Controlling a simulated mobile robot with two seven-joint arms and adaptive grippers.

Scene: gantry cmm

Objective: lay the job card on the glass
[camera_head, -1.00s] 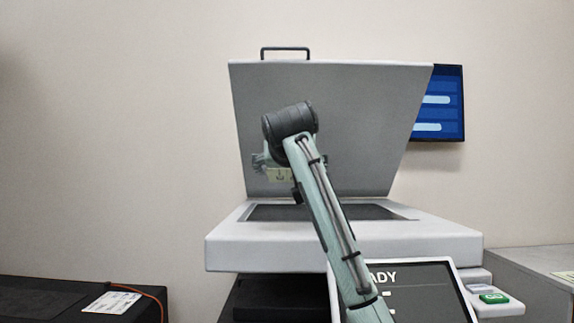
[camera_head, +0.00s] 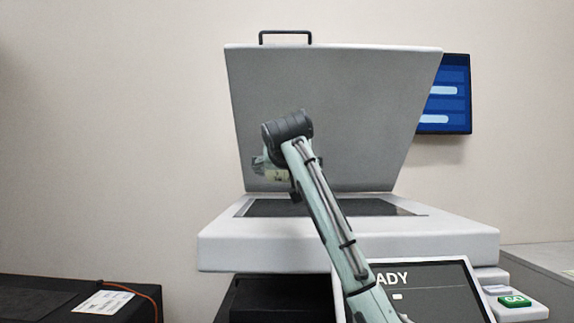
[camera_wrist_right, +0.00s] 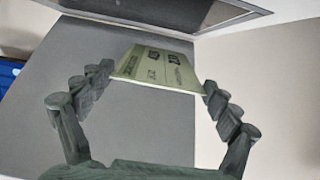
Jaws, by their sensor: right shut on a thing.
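The job card (camera_wrist_right: 158,68) is a pale yellow-green card with dark print, held between the fingertips of my right gripper (camera_wrist_right: 157,80). In the head view, only a small part of the card (camera_head: 275,175) shows, as my right wrist and arm hide most of it. My right gripper (camera_head: 284,166) is in front of the raised grey lid, above the scanner. The dark glass (camera_head: 320,207) lies flat in the white scanner bed, below the card and apart from it; my arm crosses in front of part of it. My left gripper is out of view.
The lid (camera_head: 350,110) stands open behind the glass. A tilted screen (camera_head: 430,290) and a green button (camera_head: 514,301) are at the front right. A blue wall display (camera_head: 445,95) hangs behind. A white printed sheet (camera_head: 103,302) and an orange cable lie at lower left.

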